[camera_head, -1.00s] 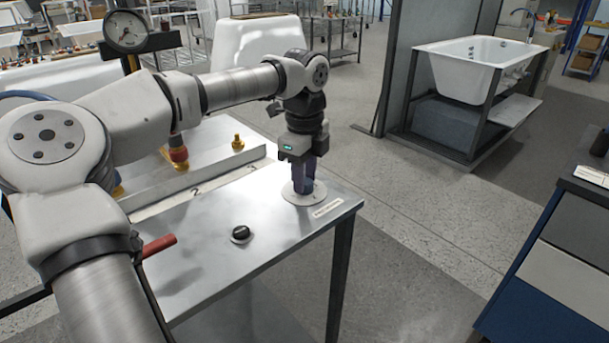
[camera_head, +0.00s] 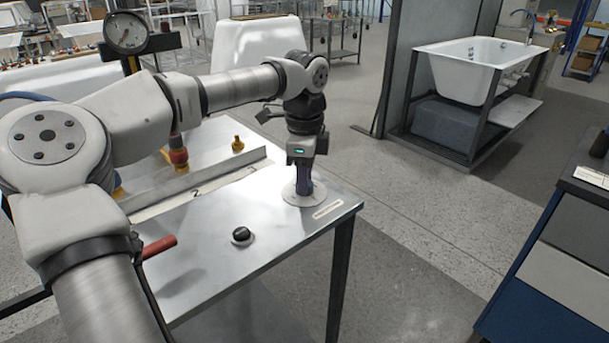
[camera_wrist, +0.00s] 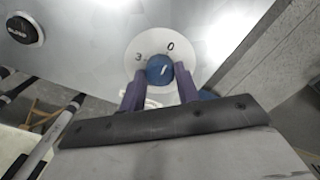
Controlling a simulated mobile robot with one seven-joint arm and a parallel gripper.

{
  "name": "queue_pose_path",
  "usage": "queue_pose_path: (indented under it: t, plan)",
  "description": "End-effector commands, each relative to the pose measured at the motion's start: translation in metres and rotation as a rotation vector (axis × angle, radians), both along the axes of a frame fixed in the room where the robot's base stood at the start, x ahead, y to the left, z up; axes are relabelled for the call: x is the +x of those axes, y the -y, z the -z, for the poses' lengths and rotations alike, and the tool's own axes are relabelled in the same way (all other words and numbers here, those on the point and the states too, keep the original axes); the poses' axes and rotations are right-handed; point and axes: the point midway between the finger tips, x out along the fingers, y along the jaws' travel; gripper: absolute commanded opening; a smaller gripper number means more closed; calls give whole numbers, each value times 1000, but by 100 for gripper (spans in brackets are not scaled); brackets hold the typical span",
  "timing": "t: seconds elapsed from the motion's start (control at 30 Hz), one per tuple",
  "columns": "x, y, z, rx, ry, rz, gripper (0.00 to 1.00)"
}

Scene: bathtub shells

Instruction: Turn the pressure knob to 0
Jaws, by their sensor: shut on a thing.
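The pressure knob (camera_wrist: 160,70) is a round blue knob on a pale disc marked with a 3 and a 0 in the wrist view. A short white line on its top slants up and right, roughly towards the 0. My gripper (camera_wrist: 159,78) has its purple fingers on either side of the knob, shut on it. In the head view my gripper (camera_head: 304,185) points straight down over the disc (camera_head: 311,197) at the bench's far right corner. The knob is hidden there behind the fingers.
A black knob (camera_head: 241,235) stands on the metal bench (camera_head: 215,265), left of my gripper. A red-handled lever (camera_head: 160,246) is at the bench's left edge. Brass fittings (camera_head: 238,144) and a pressure gauge (camera_head: 126,32) stand behind. Open floor lies to the right.

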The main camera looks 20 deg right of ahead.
Motion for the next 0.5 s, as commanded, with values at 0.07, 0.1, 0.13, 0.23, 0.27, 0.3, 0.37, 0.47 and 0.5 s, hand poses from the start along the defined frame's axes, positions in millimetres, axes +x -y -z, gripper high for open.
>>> queue_pose_path:
  t: [0.07, 0.1, 0.13, 0.23, 0.27, 0.3, 0.37, 0.47, 0.5]
  plan:
    - [1, 0, -1, -1, 3, -1, 9]
    - [1, 0, -1, -2, 3, -1, 9]
    - [1, 0, -1, -2, 3, -1, 9]
    - [1, 0, -1, -2, 3, -1, 41]
    - [1, 0, -1, -2, 3, -1, 45]
    - [0, 0, -1, -1, 2, 0, 50]
    - [0, 0, -1, -1, 2, 0, 54]
    - [0, 0, 0, -1, 1, 0, 54]
    - [0, 0, 0, -1, 1, 0, 54]
